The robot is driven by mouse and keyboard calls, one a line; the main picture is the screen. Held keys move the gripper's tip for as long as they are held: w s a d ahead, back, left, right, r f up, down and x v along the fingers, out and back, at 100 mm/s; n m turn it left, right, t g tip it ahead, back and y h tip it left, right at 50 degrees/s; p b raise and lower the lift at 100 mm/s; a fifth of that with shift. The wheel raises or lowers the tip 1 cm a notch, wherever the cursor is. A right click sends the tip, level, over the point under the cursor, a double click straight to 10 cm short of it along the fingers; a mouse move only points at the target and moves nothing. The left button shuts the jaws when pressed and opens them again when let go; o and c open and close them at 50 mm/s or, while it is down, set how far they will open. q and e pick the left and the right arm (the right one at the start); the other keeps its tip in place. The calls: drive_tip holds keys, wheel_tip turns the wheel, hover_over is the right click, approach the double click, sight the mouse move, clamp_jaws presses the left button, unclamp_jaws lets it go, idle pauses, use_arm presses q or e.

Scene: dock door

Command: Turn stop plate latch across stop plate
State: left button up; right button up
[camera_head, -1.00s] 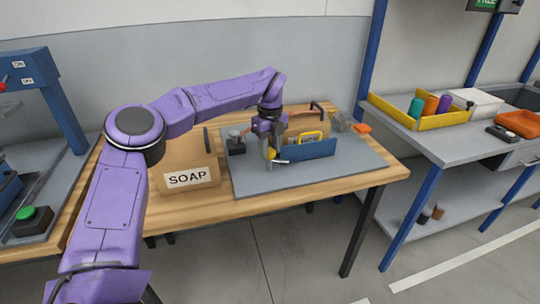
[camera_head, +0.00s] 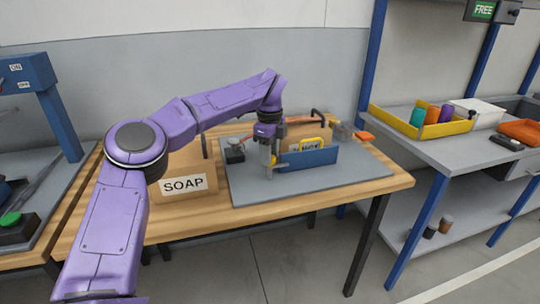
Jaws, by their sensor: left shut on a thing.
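The stop plate (camera_head: 308,157) is a blue upright plate on the grey board on the wooden table. The stop plate latch (camera_head: 275,159) shows as a small yellow piece at the plate's left end, mostly hidden by my left gripper. My left gripper (camera_head: 268,172) points down there and is shut on the latch. How far the latch lies across the plate cannot be told. My right gripper is not in view.
A brown box with a yellow-framed label (camera_head: 308,146) stands behind the plate. A SOAP box (camera_head: 184,183) stands at left, and a small dark device (camera_head: 235,152) beside the gripper. The board's front is clear.

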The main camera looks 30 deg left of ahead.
use_arm(q)
drive_tip(key=shift+a+r, duration=0.1)
drive_tip(key=o, duration=1.1)
drive_tip(key=shift+c, duration=0.2)
wheel_tip(320, 180, up, 8)
drive_tip(key=p, duration=0.6)
